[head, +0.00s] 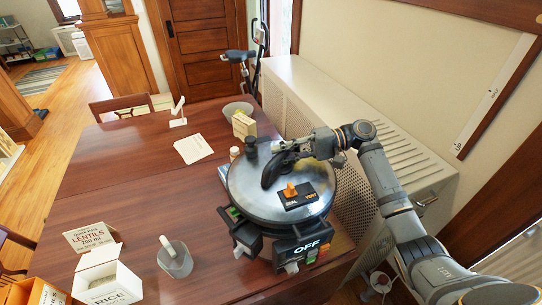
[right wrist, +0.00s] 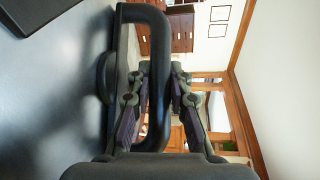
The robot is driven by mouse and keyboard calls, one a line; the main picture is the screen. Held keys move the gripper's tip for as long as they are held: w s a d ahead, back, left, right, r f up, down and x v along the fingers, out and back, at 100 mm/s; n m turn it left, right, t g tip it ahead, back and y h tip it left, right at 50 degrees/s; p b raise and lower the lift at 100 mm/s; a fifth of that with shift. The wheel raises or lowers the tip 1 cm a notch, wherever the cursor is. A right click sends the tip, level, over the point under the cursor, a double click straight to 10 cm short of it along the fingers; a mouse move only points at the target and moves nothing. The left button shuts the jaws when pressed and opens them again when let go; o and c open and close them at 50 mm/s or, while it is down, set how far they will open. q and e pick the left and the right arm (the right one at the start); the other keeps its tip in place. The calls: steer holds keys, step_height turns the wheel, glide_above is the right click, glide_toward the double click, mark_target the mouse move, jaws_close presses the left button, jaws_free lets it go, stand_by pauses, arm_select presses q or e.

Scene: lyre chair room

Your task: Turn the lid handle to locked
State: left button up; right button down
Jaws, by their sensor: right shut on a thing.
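The round cooker with a grey metal lid (head: 240,190) stands on the table's right side. Its black curved lid handle (head: 269,172) rises from the lid and shows as a dark loop in the right wrist view (right wrist: 161,35). My right gripper (head: 285,148) is shut on the handle's bar; in the right wrist view its fingers (right wrist: 160,90) lie on either side of the bar. On the lid, an orange knob (head: 290,189) sits on a black plate with small white lettering, hard to read. My left gripper is not in view.
A black panel reading OFF (head: 306,247) is on the cooker's front. A white radiator cover (head: 350,125) borders the table's right. The table's middle left is clear.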

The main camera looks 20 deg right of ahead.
steer(key=shift+g, duration=0.3)
steer(key=c, duration=1.2)
jaws_free()
steer(key=d, duration=0.4)
steer(key=d+r, duration=0.1)
steer(key=d, duration=0.7)
steer(key=shift+s+r, duration=0.3)
steer(key=shift+s, duration=0.1)
